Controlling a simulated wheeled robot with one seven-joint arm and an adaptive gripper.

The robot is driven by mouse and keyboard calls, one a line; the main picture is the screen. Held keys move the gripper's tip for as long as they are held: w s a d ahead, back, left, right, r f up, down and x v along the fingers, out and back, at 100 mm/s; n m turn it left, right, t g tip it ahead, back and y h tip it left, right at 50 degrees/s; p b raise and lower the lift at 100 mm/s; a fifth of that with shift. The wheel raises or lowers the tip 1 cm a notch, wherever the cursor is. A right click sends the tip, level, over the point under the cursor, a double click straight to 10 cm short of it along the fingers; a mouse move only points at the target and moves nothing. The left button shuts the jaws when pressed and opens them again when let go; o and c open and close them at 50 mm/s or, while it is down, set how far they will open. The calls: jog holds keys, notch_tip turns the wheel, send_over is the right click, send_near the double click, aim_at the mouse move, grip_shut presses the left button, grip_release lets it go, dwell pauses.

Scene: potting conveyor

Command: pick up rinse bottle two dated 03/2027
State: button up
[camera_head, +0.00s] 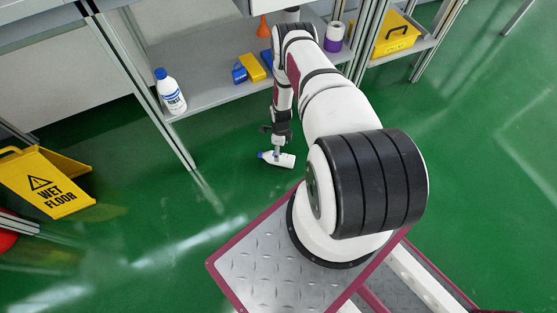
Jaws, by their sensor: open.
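A white bottle with a blue cap (284,161) lies on its side on the green floor, its cap toward the left. A similar white bottle with a blue cap and blue label (171,95) stands upright at the left end of the low shelf. The dates on both are too small to read, so I cannot tell which is rinse bottle two. My gripper (278,152) is open and points down at the lying bottle, overlapping its middle in the picture. I cannot tell whether the fingers touch it or straddle it.
The grey low shelf (205,92) holds a yellow box (252,67), a blue item (239,73) and a purple-and-white roll (334,37). A yellow bin (396,36) stands at the right. A yellow wet floor sign (50,184) is at the left. The floor around the lying bottle is clear.

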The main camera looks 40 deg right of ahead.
jog(key=shift+a+f+b, duration=0.15)
jog(key=shift+f+b, duration=1.85)
jog(key=shift+f, duration=2.4)
jog(key=shift+c, duration=0.6)
grip_shut()
jog(key=shift+r, duration=0.1)
